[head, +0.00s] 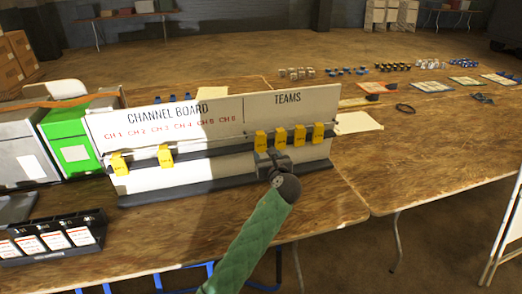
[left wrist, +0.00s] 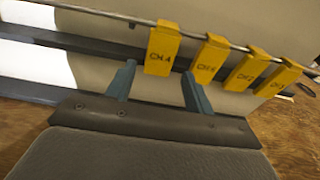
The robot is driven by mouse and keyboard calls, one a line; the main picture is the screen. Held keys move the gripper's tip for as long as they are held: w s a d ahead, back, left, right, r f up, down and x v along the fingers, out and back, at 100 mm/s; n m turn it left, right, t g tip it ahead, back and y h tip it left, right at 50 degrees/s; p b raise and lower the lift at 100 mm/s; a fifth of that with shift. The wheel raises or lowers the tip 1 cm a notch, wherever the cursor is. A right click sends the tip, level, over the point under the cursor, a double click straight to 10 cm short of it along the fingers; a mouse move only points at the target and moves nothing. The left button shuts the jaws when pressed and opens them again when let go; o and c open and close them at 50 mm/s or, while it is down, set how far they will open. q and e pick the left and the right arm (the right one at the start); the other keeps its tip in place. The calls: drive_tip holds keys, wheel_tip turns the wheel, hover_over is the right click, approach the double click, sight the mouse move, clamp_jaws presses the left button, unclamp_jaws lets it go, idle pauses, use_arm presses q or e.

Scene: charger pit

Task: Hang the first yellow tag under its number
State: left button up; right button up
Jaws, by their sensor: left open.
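The white channel board (head: 220,122) stands on the wooden table. Its left part reads CHANNEL BOARD over a row of red CH numbers; its right part reads TEAMS. Two yellow tags hang on the left rail: one at the far left (head: 119,163), one further right (head: 165,156). Several yellow tags hang on the right rail under TEAMS. The leftmost of these (head: 260,140) reads CH 4 in the left wrist view (left wrist: 162,50). My left gripper (head: 272,160) is open and empty, its fingers (left wrist: 157,72) on either side of that tag's lower end. Contact is unclear.
Black holder with white-and-red cards (head: 52,238) stands at front left. Green (head: 75,147) and grey (head: 22,150) boxes stand left of the board. Small parts and cards lie on the right table (head: 430,125), with open surface near its front.

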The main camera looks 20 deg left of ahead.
sight(261, 141)
use_arm(q)
drive_tip(key=shift+w+a+f, duration=0.1)
drive_tip(key=shift+w+a, duration=0.1)
drive_tip(key=shift+w, duration=0.1)
drive_tip(key=p+x, duration=0.1)
drive_tip(key=x, duration=0.4)
drive_tip(key=shift+w+p, duration=0.15)
drive_tip(key=shift+p, duration=0.2)
drive_tip(key=shift+w+a, duration=0.3)
drive_tip(key=shift+w, duration=0.05)
use_arm(e)
drive_tip(key=shift+s+d+r, duration=0.25)
drive_tip(key=shift+d+r, duration=0.2)
drive_tip(key=shift+r, duration=0.1)
drive_tip(key=shift+s+d+r, duration=0.2)
drive_tip(key=shift+d+r, duration=0.2)
drive_tip(key=shift+r, duration=0.1)
use_arm(q)
drive_tip(key=c, duration=0.7)
drive_tip(key=shift+c, duration=0.2)
use_arm(e)
drive_tip(key=shift+w+r, duration=0.1)
use_arm(q)
drive_tip(key=shift+r+p, duration=0.25)
drive_tip(key=shift+p, duration=0.05)
use_arm(e)
drive_tip(key=shift+r, duration=0.15)
